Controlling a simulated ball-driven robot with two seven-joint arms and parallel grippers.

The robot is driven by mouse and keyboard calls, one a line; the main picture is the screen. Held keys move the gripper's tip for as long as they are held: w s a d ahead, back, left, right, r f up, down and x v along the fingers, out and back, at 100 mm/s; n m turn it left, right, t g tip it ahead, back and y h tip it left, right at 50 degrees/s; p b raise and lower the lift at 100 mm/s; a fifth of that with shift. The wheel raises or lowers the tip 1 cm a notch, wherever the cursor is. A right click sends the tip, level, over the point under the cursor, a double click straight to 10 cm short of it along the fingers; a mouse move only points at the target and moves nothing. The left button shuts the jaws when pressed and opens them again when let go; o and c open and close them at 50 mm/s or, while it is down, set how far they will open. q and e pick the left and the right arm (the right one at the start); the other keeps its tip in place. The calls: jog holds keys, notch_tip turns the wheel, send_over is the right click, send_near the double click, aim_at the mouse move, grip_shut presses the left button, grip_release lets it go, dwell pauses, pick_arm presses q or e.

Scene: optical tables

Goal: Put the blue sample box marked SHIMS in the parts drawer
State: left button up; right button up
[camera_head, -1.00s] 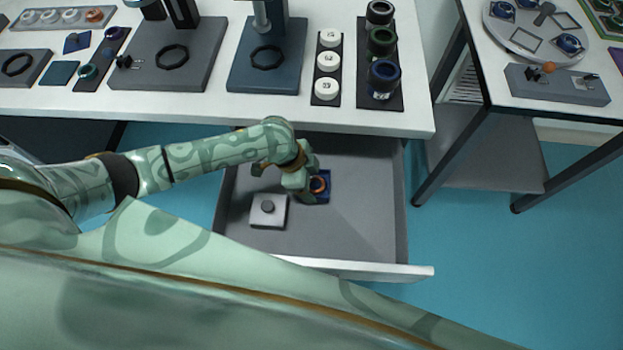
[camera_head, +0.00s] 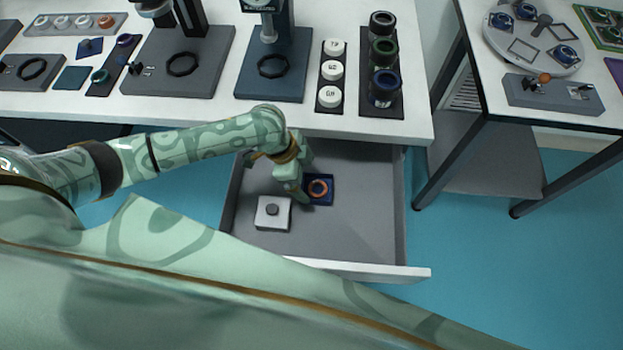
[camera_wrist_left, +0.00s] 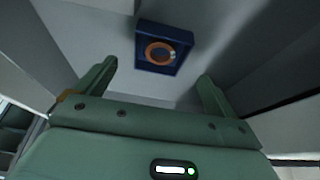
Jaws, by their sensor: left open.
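The blue sample box (camera_head: 328,193) lies in the open parts drawer (camera_head: 362,222), with an orange ring on its upper face. No marking can be read on it. My left gripper (camera_head: 301,192) is low in the drawer, just left of the box in the head view, and hides part of its left side. In the left wrist view the box (camera_wrist_left: 143,42) lies beyond the tips of my left gripper (camera_wrist_left: 157,76), whose fingers are spread with nothing between them. My right gripper is not in view.
A pale square block with a dark knob (camera_head: 273,213) lies in the drawer, left of the box. The drawer's right half is clear. The white table (camera_head: 421,112) above it bears stands, white caps and lens tubes. A second table (camera_head: 478,85) stands at right.

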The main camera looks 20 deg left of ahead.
pick_arm(q)
jog(key=p+v, duration=0.1)
jog(key=v, duration=0.5)
jog(key=shift+r+p, duration=0.1)
jog(key=shift+p, duration=0.2)
dwell(0.8)
